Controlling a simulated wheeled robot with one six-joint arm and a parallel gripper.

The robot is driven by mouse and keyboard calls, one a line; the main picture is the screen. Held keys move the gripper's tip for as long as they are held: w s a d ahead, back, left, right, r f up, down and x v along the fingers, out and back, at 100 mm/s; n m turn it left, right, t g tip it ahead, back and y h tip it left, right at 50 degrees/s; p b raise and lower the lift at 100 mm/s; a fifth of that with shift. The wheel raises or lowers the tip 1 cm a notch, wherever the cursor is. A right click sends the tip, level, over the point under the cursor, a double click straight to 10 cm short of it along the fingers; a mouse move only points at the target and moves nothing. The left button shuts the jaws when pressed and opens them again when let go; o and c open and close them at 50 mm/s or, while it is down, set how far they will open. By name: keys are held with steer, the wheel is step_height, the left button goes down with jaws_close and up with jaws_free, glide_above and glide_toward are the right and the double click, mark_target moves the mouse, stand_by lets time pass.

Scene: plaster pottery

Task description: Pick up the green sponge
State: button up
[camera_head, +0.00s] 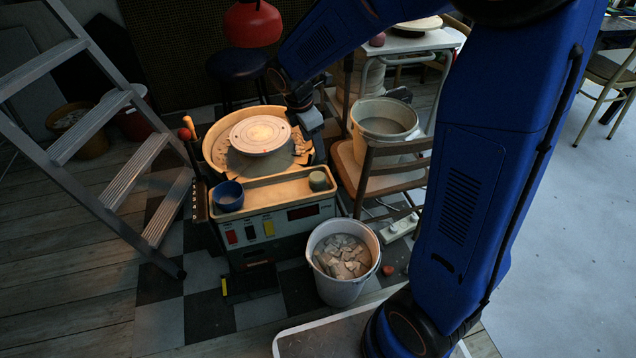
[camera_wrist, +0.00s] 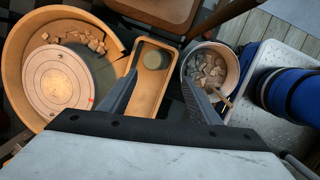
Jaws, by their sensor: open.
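The green sponge (camera_head: 318,180), a small round greenish piece, sits at the right end of the tray on the front of the pottery wheel (camera_head: 215,150). In the wrist view the sponge (camera_wrist: 152,60) lies in the far end of the long tan tray (camera_wrist: 150,104), ahead of my fingers and apart from them. My gripper (camera_wrist: 159,80) is open and empty, its two fingers spread over the tray area. In the head view my gripper (camera_head: 310,121) hangs above the right side of the wheel basin, and its fingers are hard to make out.
A blue bowl (camera_head: 229,196) stands at the tray's left end. A white bucket of shards (camera_head: 322,286) stands on the floor in front. A wooden chair (camera_head: 372,182) holding a bucket (camera_head: 384,121) is close at right. A stepladder (camera_head: 122,185) stands at left.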

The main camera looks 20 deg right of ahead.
step_height(320, 180, down, 3)
steer(key=w+a+n, duration=0.2)
glide_toward(317, 176)
steer(key=x, duration=0.5)
steer(key=shift+s+a+f, duration=0.1)
steer(key=shift+a+f, duration=0.15)
steer(key=shift+h, duration=0.3)
steer(key=shift+x, duration=2.65)
steer(key=shift+d, duration=0.15)
steer(key=c, duration=0.9)
step_height(317, 176, up, 10)
steer(key=shift+r, duration=0.1)
